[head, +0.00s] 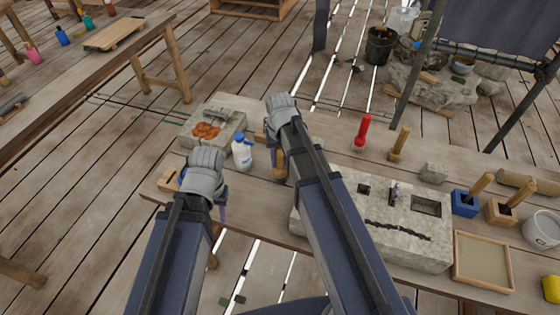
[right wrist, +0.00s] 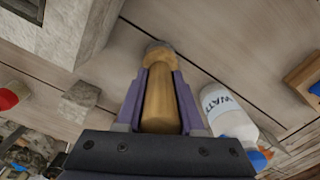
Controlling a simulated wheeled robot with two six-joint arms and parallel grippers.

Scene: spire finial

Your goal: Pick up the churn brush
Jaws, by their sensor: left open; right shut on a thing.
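The churn brush (right wrist: 160,103) has a light wooden handle and a rounded grey end. In the right wrist view it lies between the two purple fingers of my right gripper (right wrist: 158,88), which is shut on it. The grey end points away from the palm, towards the table; I cannot tell whether it touches. In the head view the brush (head: 279,166) shows below my right gripper (head: 275,146), partly hidden by my arm. My left gripper (head: 204,196) is open above the table's left end, its fingers partly hidden by the wrist.
A white water bottle (head: 242,152) stands close left of the brush. A stone block with recesses (head: 345,222) lies to the right. A slab with orange pieces (head: 225,121) lies at the back left.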

